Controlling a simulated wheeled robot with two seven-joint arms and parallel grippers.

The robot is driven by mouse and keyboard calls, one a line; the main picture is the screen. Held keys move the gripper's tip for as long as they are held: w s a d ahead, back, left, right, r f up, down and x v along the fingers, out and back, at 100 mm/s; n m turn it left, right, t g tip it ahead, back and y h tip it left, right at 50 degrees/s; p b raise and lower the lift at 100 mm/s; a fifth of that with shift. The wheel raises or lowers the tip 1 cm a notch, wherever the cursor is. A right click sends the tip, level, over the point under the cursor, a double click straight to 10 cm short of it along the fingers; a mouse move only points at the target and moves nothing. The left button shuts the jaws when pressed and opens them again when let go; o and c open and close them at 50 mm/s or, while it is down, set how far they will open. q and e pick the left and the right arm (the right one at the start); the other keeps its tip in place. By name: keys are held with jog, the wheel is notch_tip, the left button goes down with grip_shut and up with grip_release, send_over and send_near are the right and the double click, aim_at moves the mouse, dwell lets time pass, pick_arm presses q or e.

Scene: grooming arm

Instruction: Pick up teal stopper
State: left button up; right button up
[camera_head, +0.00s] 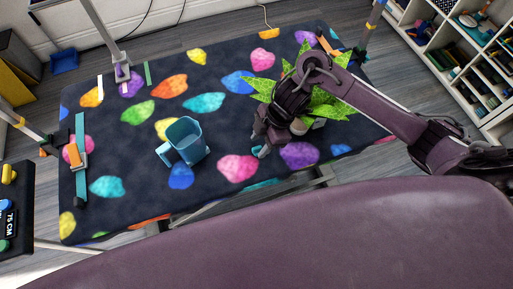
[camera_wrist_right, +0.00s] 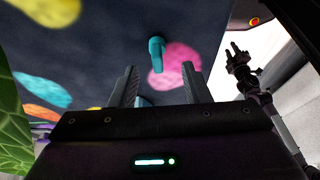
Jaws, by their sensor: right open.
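The teal stopper (camera_wrist_right: 156,52) shows in the right wrist view as a small teal piece with a rounded end, against the dark patterned table. My right gripper (camera_wrist_right: 158,85) is open, and the stopper appears between and beyond its two fingers, with nothing held. In the head view my right gripper (camera_head: 261,143) points down over the table's near side, and a bit of teal (camera_head: 265,152) shows at its fingertips. Whether the fingers touch the stopper I cannot tell. A dark two-pronged gripper, seemingly my left (camera_wrist_right: 237,55), shows small at the right of the wrist view.
A spiky green plant (camera_head: 335,104) is close beside my right arm. Posts rise at the table's edges. Shelves (camera_head: 455,50) stand at the right.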

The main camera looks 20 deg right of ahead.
aim_at(257, 147)
jog(key=x, duration=0.2)
jog(key=shift+w+f, duration=0.1)
jog(key=shift+f, duration=0.3)
jog(key=shift+a+f, duration=0.1)
jog(key=shift+f, duration=0.2)
jog(key=c, duration=0.5)
pick_arm(q)
jog(key=shift+w+r, duration=0.2)
jog(key=shift+w, duration=1.05)
pick_arm(e)
grip_shut()
